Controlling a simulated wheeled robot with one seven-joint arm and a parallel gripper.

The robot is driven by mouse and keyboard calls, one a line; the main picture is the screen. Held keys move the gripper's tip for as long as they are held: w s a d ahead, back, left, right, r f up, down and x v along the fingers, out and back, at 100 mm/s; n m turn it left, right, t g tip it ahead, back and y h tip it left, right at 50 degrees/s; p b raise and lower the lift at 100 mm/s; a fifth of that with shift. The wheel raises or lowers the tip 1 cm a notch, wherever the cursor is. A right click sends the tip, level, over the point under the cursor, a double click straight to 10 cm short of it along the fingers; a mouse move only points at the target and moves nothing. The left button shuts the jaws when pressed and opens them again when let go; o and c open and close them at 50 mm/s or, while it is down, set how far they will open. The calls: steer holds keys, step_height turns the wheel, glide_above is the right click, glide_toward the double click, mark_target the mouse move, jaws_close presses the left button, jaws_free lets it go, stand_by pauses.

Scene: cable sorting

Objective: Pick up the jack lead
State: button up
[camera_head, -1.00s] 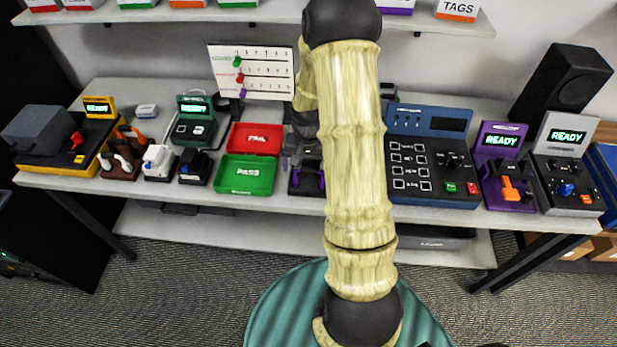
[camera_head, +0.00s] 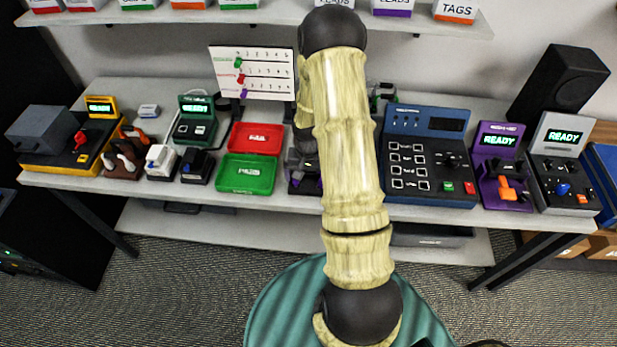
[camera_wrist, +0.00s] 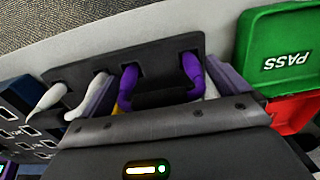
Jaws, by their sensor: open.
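In the wrist view, a dark rack (camera_wrist: 150,64) holds several leads with their ends in its slots. A purple lead (camera_wrist: 192,70) has two curved ends standing in the rack. A white lead end (camera_wrist: 82,97) and another pale one (camera_wrist: 47,99) stand to its left. No readable label shows which is the jack lead. My gripper (camera_wrist: 163,86) is open, with its fingers on either side of the purple lead's ends. Part of the purple lead is hidden by the gripper body. In the head view, my arm covers much of the rack (camera_head: 298,187).
A green PASS tray (camera_head: 246,174) and a red FAIL tray (camera_head: 257,138) sit left of the rack. A blue tester (camera_head: 430,155) stands to the right, with purple (camera_head: 500,165) and grey (camera_head: 562,170) READY units beyond. A white board (camera_head: 252,73) stands behind.

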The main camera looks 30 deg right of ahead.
steer(key=shift+c, duration=0.2)
steer(key=shift+s, duration=0.1)
steer(key=c, duration=0.7)
steer(key=shift+r, duration=0.15)
steer(key=shift+r, duration=0.2)
step_height(320, 180, up, 9)
steer(key=shift+r+b, duration=0.2)
steer(key=shift+b, duration=0.75)
steer(key=shift+r, duration=0.1)
